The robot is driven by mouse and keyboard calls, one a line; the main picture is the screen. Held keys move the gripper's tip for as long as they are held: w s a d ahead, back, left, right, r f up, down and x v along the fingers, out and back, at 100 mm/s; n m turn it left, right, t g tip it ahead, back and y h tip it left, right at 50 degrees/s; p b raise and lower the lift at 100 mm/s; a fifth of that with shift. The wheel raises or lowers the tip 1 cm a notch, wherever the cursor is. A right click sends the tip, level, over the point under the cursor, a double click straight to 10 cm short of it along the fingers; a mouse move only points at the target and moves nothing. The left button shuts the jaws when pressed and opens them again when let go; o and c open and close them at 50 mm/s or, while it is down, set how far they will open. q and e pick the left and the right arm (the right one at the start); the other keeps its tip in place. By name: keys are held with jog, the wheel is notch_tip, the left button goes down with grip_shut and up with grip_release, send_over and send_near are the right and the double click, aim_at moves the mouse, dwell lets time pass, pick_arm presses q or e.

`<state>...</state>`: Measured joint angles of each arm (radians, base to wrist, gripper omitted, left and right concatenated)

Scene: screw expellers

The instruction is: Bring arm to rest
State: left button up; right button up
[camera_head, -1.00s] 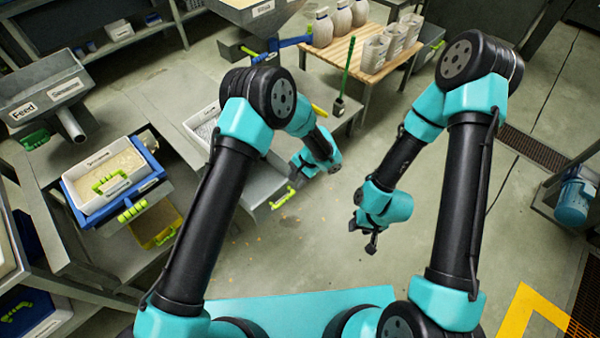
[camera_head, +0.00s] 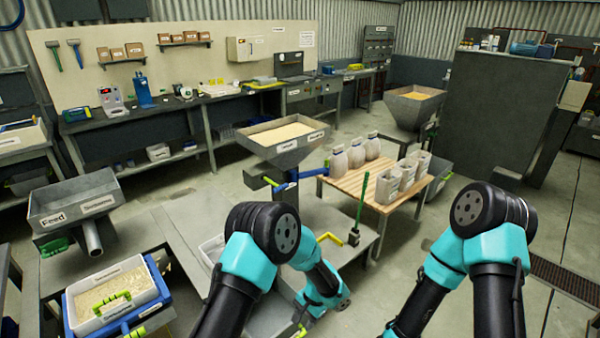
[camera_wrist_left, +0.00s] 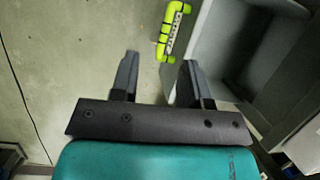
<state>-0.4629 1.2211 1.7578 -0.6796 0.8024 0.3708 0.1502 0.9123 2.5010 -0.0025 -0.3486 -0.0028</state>
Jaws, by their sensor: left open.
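My left arm (camera_head: 262,232) is teal and black and bends down beside the grey bench in the head view. Its gripper is low in that view and hard to make out behind the wrist. In the left wrist view my left gripper (camera_wrist_left: 157,70) is open, with two dark fingers apart and nothing between them. A lime-green handle (camera_wrist_left: 170,30) on a grey bin (camera_wrist_left: 235,35) shows just past the fingertips. My right arm (camera_head: 492,250) stands at the right, and its gripper is below the picture edge.
A wooden table (camera_head: 352,183) with white jugs and containers stands ahead. A grey hopper (camera_head: 285,152) of grain is behind the bench. At left are a feed chute (camera_head: 75,208) and a grain tray (camera_head: 118,297) with a green handle.

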pick_arm(q)
jog(key=s+a+n+t+h, duration=0.1)
jog(key=s+a+n+h, duration=0.2)
jog(key=s+a, duration=0.6)
jog(key=s+a+n+t+h, duration=0.2)
jog(key=s+a+n+h, duration=0.2)
jog(key=a, duration=1.1)
jog(key=s+n, duration=0.3)
jog(key=s, duration=0.3)
jog(key=shift+a+f+n, duration=0.3)
jog(key=shift+f, duration=0.1)
